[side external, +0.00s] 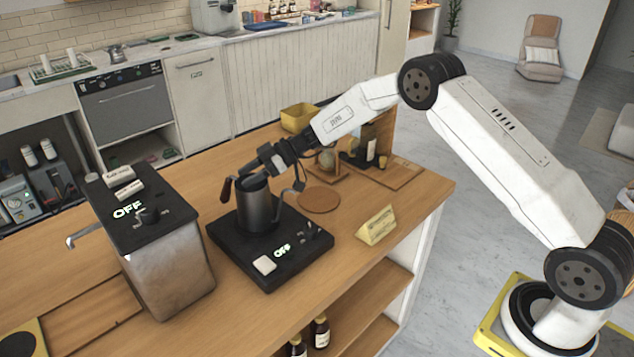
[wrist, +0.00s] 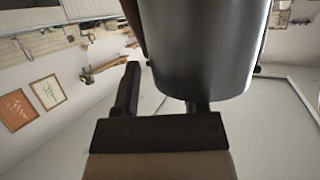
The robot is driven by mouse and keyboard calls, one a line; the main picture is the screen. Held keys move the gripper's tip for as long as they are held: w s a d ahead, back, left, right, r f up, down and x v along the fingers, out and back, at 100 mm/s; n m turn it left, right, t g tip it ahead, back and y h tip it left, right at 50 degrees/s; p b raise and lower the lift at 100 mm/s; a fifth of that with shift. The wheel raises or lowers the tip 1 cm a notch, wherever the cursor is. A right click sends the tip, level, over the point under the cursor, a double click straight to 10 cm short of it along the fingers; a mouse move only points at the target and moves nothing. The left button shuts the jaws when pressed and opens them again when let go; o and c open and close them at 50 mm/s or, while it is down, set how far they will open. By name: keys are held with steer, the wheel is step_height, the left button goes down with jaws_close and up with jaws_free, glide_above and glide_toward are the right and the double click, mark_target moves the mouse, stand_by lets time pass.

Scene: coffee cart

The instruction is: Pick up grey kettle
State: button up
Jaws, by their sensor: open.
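The grey kettle (side external: 258,210) stands upright on the black hot plate (side external: 234,252) on the wooden counter. Its brown handle (side external: 226,190) is on the left and its thin spout on the right. My gripper (side external: 258,166) is open at the kettle's top, on the far side, coming in from the upper right. In the wrist view the kettle's body (wrist: 200,50) fills the upper middle, in front of my gripper (wrist: 165,85). One finger shows fully left of the body; the other is mostly hidden behind it. I cannot tell whether they touch the kettle.
A steel dispenser with a black top (side external: 160,250) stands close on the left. A round brown coaster (side external: 319,199) and a yellow sign (side external: 376,226) are to the right. A yellow box (side external: 299,117) and a wooden rack are behind. The counter's right front edge is near.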

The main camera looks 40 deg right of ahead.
steer(key=shift+c, duration=0.2)
jaws_close()
stand_by(1.5)
